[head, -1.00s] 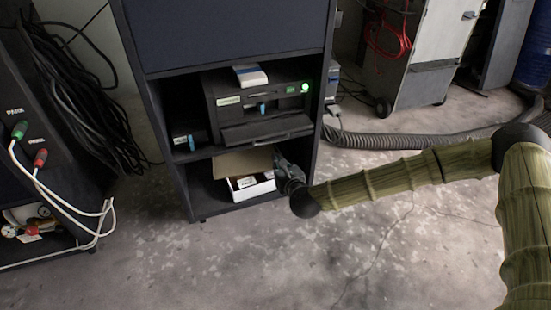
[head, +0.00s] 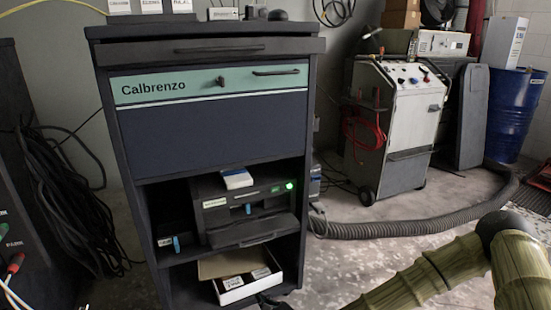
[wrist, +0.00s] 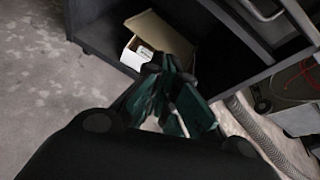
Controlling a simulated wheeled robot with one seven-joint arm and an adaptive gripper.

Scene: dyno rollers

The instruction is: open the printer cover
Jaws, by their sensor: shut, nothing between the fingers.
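The printer (head: 215,205) is dark and sits on the middle shelf of the cabinet, with a lit green light at its front right. Its front tray (head: 250,231) sticks out. A small white pack (head: 237,179) lies on top of the printer. The top looks closed. In the wrist view my gripper (wrist: 172,70) is shut and empty, close to the open carton (wrist: 132,56) on the bottom shelf. In the head view only a dark bit of my gripper (head: 271,302) shows at the bottom edge, below the printer and by the carton (head: 235,289).
The dark cabinet (head: 210,130) has a drawer and a flap above the printer. Right of the cabinet are a ribbed hose (head: 400,228) and a white wheeled machine (head: 405,120). Open floor lies in front.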

